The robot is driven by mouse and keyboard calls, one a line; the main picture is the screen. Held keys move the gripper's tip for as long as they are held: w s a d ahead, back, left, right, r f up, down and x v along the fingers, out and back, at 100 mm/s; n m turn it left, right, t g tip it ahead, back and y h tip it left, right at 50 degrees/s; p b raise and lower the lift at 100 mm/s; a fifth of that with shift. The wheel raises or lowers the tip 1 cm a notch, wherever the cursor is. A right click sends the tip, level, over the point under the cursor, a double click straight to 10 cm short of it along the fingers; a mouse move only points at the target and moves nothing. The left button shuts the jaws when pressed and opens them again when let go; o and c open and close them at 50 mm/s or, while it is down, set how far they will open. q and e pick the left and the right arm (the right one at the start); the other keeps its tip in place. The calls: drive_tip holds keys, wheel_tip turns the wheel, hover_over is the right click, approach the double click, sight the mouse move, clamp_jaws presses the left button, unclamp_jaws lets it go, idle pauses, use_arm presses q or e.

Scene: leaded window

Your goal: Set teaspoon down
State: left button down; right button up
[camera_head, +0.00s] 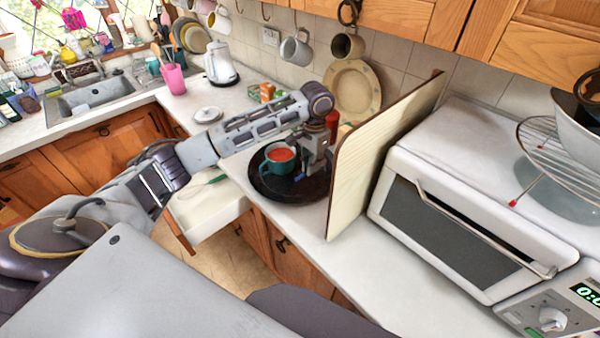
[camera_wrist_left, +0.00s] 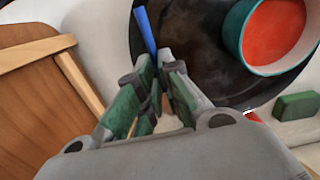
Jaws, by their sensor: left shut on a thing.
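My left gripper (camera_head: 308,163) reaches over the black round tray (camera_head: 268,190) in the head view, right beside a teal mug (camera_head: 275,164) of red-orange drink. In the left wrist view its fingers (camera_wrist_left: 162,72) are shut on a thin blue handle (camera_wrist_left: 145,28), which looks like the teaspoon's. The handle points over the dark tray (camera_wrist_left: 185,60); the rest of the teaspoon is hidden by the fingers. The mug (camera_wrist_left: 272,35) is right of it, apart from the fingers. I cannot tell whether the teaspoon touches the tray. My right gripper is not in view.
An upright board (camera_head: 385,150) stands just right of the tray, with a white oven (camera_head: 460,225) beyond it. A red bottle (camera_head: 332,122) stands behind the gripper. An open drawer (camera_head: 208,213) juts out left of the tray. The counter in front of the board (camera_head: 350,262) is clear.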

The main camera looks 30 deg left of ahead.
sight(310, 191)
use_arm(q)
wheel_tip(310, 191, down, 4)
drive_tip(key=shift+r, duration=0.1)
drive_tip(key=shift+f+p, duration=0.3)
drive_tip(key=shift+f, duration=0.1)
drive_tip(key=shift+f, duration=0.1)
drive_tip(key=shift+f+p, duration=0.3)
drive_tip(key=shift+f, duration=2.15)
